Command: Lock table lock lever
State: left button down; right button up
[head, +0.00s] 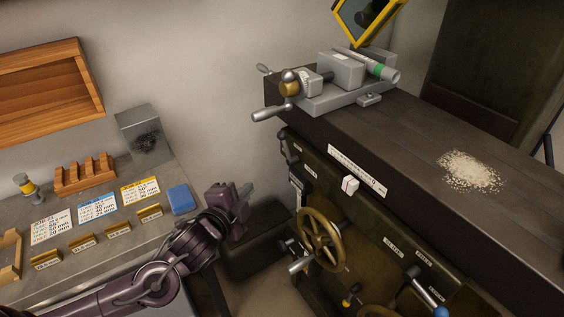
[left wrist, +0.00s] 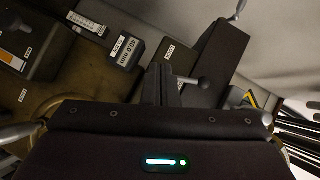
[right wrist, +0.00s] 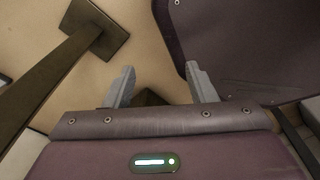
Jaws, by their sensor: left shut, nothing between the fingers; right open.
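A machine with a dark table (head: 415,135) stands at the right of the head view. A short grey lever (head: 288,148) is at the front's upper left corner. My left gripper (head: 243,198) is shut and empty, left of the machine. In the left wrist view its closed fingers (left wrist: 161,84) are beside a ball-ended lever (left wrist: 200,83); contact is unclear. My right gripper (right wrist: 160,80) is open and empty, outside the head view.
A brass handwheel (head: 322,238) and a blue-knobbed lever (head: 440,311) stick out from the machine front. A vise (head: 342,70) and a pile of chips (head: 470,171) are on the table. A bench (head: 75,262) with cards and blocks is at the left.

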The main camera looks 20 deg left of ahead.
pick_arm(q)
jog(key=s+d+r+m+t+h, duration=0.1)
jog(key=s+d+r, duration=0.1)
jog(key=d+r, duration=0.15)
jog(key=s+d+r+m+h, duration=0.1)
jog(key=s+d+r+m, duration=0.1)
jog(key=r, duration=0.2)
jog(key=a+p+x, duration=0.2)
jog(key=p+x, duration=0.1)
jog(key=x, duration=1)
jog(key=shift+w+a, duration=0.2)
jog(key=shift+w, duration=0.1)
pick_arm(e)
jog(key=shift+w+a+r, duration=0.1)
jog(key=shift+w+r, duration=0.05)
jog(key=shift+r, duration=0.6)
jog(key=shift+w+a+r, duration=0.1)
jog(key=shift+r, duration=0.65)
pick_arm(q)
jog(key=shift+p, duration=0.35)
pick_arm(e)
jog(key=shift+r, duration=0.1)
